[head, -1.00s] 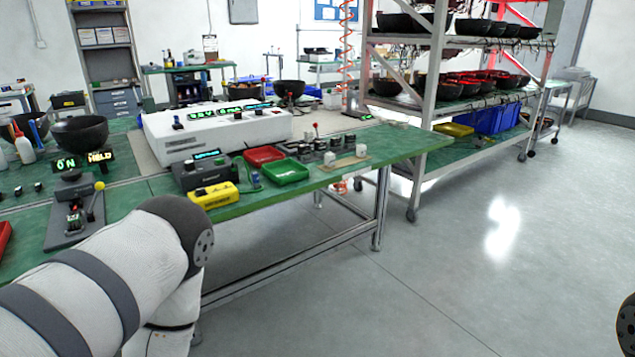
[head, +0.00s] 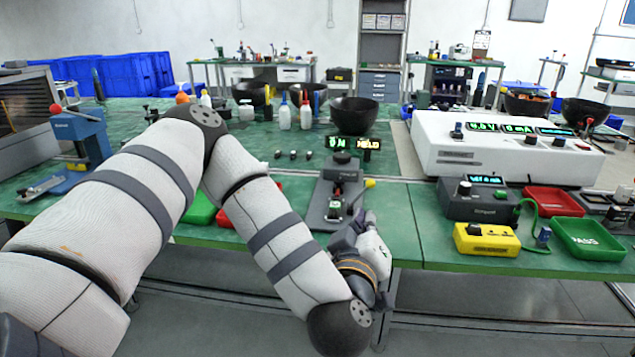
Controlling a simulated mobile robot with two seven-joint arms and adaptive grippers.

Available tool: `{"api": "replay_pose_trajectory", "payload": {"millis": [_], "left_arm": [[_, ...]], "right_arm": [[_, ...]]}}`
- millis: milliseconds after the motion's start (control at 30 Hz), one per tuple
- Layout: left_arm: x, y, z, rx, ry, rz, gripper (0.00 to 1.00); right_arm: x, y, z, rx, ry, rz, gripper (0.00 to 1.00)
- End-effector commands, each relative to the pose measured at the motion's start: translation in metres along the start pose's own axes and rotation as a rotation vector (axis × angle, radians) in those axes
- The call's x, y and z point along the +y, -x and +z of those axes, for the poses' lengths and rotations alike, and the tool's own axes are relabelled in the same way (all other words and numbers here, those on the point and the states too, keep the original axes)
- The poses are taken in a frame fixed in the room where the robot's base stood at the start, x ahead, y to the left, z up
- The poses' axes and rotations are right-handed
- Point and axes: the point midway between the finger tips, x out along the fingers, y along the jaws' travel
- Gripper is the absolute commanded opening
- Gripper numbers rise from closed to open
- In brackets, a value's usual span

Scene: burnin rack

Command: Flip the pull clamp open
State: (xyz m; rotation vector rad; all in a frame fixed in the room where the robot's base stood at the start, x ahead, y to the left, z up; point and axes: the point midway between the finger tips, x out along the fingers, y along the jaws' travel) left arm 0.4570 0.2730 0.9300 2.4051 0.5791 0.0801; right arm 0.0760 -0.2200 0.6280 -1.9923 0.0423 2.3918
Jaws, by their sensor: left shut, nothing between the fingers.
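The pull clamp (head: 336,207) is part of a dark grey fixture on the green bench, in the middle of the head view. Its lever ends in a yellow knob (head: 370,183) that sticks out to the upper right. A small part sits in the clamp, too small to make out. A round dark head and two green-lit displays (head: 353,143) stand behind it. My left gripper (head: 356,226) is shut and empty, just in front and to the right of the fixture, below the knob. I cannot tell whether it touches the fixture. My right gripper is out of view.
A yellow box (head: 486,239), a dark grey meter (head: 476,198), a red tray (head: 553,201) and a green PASS tray (head: 592,238) lie to the right. A black bowl (head: 353,115) and bottles stand behind. A blue press (head: 81,137) stands at the left.

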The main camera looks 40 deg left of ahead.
Motion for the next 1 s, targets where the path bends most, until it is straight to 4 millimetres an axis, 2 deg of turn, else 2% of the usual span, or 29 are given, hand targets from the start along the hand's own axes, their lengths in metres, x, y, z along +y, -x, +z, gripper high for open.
{"api": "replay_pose_trajectory", "payload": {"millis": [33,133,300,667,700,833,1000], "left_arm": [[0.001,-0.004,-0.018,0.057,0.026,-0.015,0.00],[0.001,-0.008,-0.035,0.114,0.049,-0.033,0.00],[-0.007,-0.034,-0.031,0.112,0.047,-0.045,0.00],[-0.004,-0.109,-0.046,0.118,0.048,-0.034,0.00],[-0.004,-0.115,-0.037,0.112,0.045,-0.034,0.00],[-0.004,-0.129,-0.025,0.112,0.045,-0.034,0.00],[-0.002,-0.136,-0.022,0.115,0.048,-0.031,0.00]], "right_arm": [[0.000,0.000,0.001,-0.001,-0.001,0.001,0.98],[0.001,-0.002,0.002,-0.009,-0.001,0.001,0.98],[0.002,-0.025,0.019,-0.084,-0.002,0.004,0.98],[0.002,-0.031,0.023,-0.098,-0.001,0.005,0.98],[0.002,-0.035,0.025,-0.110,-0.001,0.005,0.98],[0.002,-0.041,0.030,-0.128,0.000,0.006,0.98],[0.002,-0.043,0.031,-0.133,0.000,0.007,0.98]]}}
